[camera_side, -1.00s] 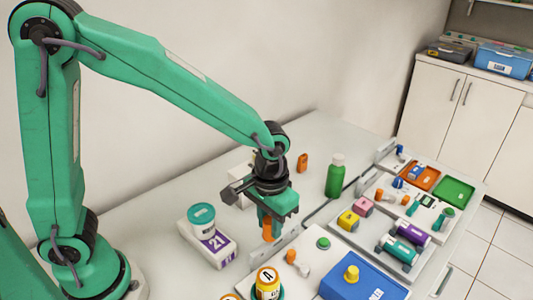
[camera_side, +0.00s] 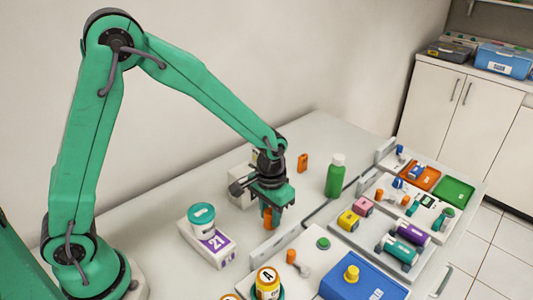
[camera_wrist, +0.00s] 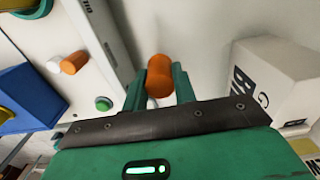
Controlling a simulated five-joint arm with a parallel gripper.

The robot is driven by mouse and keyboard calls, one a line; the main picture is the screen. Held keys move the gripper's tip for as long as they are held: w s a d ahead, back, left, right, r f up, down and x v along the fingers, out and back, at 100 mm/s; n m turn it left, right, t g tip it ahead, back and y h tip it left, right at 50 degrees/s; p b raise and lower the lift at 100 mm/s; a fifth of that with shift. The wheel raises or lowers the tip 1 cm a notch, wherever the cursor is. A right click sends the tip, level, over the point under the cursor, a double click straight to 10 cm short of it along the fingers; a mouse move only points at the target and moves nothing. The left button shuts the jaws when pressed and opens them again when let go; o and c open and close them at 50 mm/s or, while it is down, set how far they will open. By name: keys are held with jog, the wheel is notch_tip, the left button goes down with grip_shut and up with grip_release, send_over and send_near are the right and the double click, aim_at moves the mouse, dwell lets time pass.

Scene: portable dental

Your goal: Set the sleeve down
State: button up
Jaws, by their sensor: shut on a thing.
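The orange sleeve (camera_side: 267,218) is a short cylinder held between the green fingers of my gripper (camera_side: 270,212). In the wrist view the sleeve (camera_wrist: 159,82) stands between the two fingertips of my gripper (camera_wrist: 160,88), which is shut on it.
A green bottle (camera_side: 335,176) and a small orange block (camera_side: 303,162) stand behind. Panels with a blue box (camera_side: 365,284) and other fittings fill the right.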

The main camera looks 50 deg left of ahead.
aim_at(270, 211)
jog(key=shift+f, duration=1.5)
jog(key=o, duration=0.9)
jog(key=shift+f, duration=0.15)
jog(key=shift+o, duration=0.2)
notch_tip(270, 211, up, 12)
jog(key=shift+r, duration=0.2)
